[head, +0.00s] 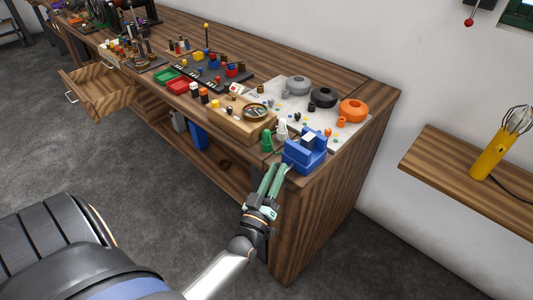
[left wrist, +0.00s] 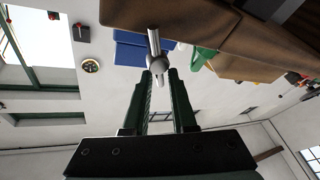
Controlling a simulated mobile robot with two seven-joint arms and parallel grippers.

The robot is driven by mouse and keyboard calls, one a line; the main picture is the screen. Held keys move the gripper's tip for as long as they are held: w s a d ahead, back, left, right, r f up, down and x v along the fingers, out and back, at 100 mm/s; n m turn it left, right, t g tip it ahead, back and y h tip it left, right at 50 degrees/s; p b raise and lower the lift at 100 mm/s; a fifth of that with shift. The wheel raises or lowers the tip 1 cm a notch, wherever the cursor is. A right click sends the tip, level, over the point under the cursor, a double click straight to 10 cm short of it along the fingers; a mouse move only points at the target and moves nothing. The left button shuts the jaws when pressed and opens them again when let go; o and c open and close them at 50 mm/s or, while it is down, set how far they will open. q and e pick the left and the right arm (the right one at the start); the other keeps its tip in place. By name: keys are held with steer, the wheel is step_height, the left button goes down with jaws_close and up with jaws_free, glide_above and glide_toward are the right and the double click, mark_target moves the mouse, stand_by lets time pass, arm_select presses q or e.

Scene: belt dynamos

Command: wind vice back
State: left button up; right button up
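The blue vice (head: 306,150) stands on the near right corner of the wooden workbench, a pale block at its jaws. In the left wrist view its blue body (left wrist: 130,48) shows partly behind the bench edge. A grey metal handle bar (left wrist: 154,42) with a round hub hangs at the bench edge. My left gripper (head: 272,172) is just in front of the bench's front edge, beside the vice. In the left wrist view its fingers (left wrist: 160,76) are apart, with the bar's lower end between them and a gap showing; contact cannot be told. My right gripper is out of view.
The workbench (head: 325,195) holds a wooden block with a round dial (head: 243,122), green and white small pieces, and a pale board with grey, black and orange round parts (head: 353,110). A drawer (head: 100,90) stands open farther left. A wall shelf (head: 450,165) is at right.

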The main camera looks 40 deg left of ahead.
arm_select(q)
steer(key=b+v, duration=0.1)
steer(key=v, duration=0.9)
steer(key=shift+s+d, duration=0.15)
steer(key=shift+s, duration=0.05)
steer(key=shift+f, duration=0.2)
